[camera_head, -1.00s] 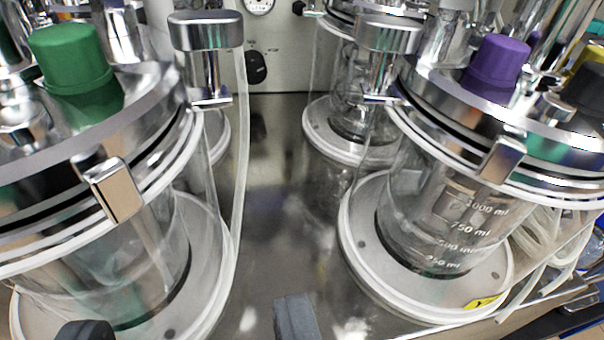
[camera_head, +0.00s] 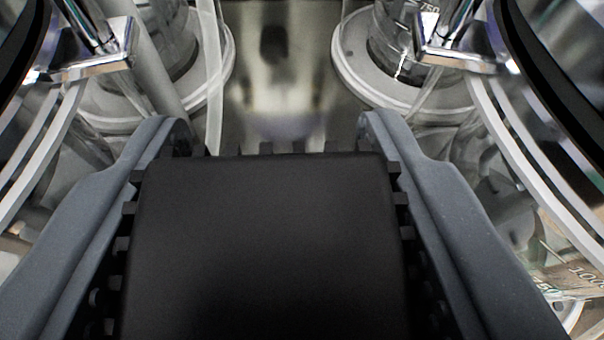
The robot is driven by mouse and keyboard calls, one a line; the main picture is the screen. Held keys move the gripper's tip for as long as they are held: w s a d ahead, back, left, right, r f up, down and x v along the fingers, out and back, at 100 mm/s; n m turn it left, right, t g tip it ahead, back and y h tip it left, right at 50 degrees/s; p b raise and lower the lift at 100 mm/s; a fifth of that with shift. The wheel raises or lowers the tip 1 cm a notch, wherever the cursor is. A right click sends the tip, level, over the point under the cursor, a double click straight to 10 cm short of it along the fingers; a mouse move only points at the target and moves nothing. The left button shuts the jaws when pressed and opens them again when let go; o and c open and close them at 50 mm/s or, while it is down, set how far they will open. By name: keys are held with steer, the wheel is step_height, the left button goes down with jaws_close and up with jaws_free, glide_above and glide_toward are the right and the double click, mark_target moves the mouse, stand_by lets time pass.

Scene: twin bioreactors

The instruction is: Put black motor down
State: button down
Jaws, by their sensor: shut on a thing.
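The black motor (camera_head: 265,245) is a dark block with small teeth along its edges. It fills the lower middle of the head camera view. My gripper (camera_head: 272,135) has one grey finger on each side of it and is shut on it. The motor's underside is hidden, and I cannot tell whether it touches anything below.
Glass vessels with metal rims stand close on both sides, with a metal clamp at upper left (camera_head: 95,62) and another at upper right (camera_head: 465,50). White round bases (camera_head: 365,85) stand farther back. A narrow strip of bare metal surface (camera_head: 275,90) shows between them.

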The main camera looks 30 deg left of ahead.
steer(key=shift+w+f+p, duration=0.2)
steer(key=shift+f+p, duration=0.25)
steer(key=shift+f, duration=1.3)
steer(key=c, duration=0.7)
jaws_free()
steer(key=shift+c, duration=0.2)
steer(key=shift+s, duration=0.15)
steer(key=b+v, duration=0.2)
steer(key=v, duration=0.9)
steer(key=shift+s+d+r, duration=0.15)
steer(key=shift+s+d, duration=0.1)
steer(key=shift+s, duration=0.05)
